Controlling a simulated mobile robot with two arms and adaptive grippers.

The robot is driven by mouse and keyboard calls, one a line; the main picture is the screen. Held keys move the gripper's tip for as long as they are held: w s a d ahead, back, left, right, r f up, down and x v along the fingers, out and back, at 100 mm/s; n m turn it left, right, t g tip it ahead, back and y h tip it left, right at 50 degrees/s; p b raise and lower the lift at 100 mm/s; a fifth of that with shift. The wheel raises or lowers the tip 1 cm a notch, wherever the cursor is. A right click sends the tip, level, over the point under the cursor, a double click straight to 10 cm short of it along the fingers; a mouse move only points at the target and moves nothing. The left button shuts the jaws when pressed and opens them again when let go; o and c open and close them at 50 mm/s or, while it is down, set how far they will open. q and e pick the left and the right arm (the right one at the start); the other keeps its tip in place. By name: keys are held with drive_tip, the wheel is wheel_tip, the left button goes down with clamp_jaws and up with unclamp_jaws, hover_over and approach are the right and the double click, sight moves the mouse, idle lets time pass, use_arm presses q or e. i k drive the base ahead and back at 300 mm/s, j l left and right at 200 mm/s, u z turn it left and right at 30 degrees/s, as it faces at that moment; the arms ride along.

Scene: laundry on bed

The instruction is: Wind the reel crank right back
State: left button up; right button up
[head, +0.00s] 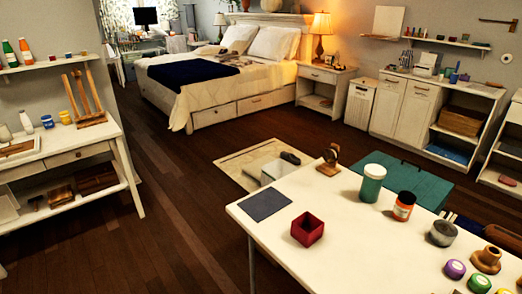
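Neither of my grippers shows in the head view.
The table also holds a green jar (372,184), an orange-labelled jar (403,206), a red open box (308,229), a dark mat (265,204), a grey round container (442,233) and several paint pots. A bed (215,85) stands behind. Dark wooden floor (170,200) is open at left.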

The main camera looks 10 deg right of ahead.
sight(331, 154)
drive_tip(key=i+j+u, duration=0.3)
drive_tip(key=i, duration=0.2)
drive_tip(key=i+j+u, duration=0.25)
drive_tip(key=i, duration=0.25)
drive_tip(key=i+u, duration=0.3)
drive_tip(key=i, duration=0.2)
drive_tip(key=i+z, duration=0.55)
drive_tip(key=z, duration=0.2)
drive_tip(key=i+j+z, duration=0.2)
drive_tip(key=z, duration=0.2)
drive_tip(key=i+j+z, duration=0.25)
drive_tip(key=z, duration=0.15)
drive_tip(key=i, duration=0.1)
